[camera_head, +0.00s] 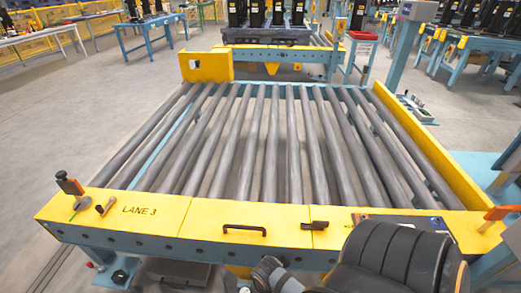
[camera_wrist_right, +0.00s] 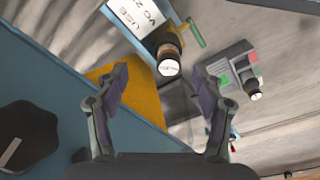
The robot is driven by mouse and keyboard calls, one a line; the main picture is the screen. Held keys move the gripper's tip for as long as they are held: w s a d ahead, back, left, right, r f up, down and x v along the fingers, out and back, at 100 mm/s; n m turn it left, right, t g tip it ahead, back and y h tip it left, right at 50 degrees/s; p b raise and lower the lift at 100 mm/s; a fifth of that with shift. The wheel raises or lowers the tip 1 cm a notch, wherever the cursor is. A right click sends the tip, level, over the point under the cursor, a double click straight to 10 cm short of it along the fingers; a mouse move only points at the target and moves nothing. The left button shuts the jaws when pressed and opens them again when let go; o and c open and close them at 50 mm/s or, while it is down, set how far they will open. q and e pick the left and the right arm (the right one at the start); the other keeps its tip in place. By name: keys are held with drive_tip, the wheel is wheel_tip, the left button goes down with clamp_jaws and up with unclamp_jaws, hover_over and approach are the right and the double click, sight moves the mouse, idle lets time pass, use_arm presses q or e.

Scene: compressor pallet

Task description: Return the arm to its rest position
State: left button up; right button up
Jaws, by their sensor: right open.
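My right gripper (camera_wrist_right: 160,78) shows in the right wrist view with its two fingers spread apart. Nothing is held between them. A dark cylinder with a white end face (camera_wrist_right: 168,66) appears beyond the gap between the fingertips; I see no contact. In the head view a black padded link of my arm (camera_head: 400,258) covers the lower right of the yellow front beam (camera_head: 190,215). My right gripper cannot be made out there. My left gripper is in neither view.
The roller conveyor (camera_head: 260,140) marked LANE 3 is bare. In the wrist view a black knob (camera_wrist_right: 28,135), a green lever (camera_wrist_right: 190,35) and a grey box with coloured buttons (camera_wrist_right: 230,72) surround the gripper.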

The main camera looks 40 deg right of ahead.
use_arm(q)
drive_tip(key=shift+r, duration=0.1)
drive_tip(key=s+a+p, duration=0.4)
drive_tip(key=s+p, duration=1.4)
drive_tip(key=p, duration=0.7)
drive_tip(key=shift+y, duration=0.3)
use_arm(e)
drive_tip(key=s+d, duration=0.4)
drive_tip(key=s, duration=1.3)
drive_tip(key=shift+s+h, duration=0.3)
drive_tip(key=shift+s, duration=0.1)
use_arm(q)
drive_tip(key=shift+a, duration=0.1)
use_arm(e)
drive_tip(key=shift+d+r, duration=0.1)
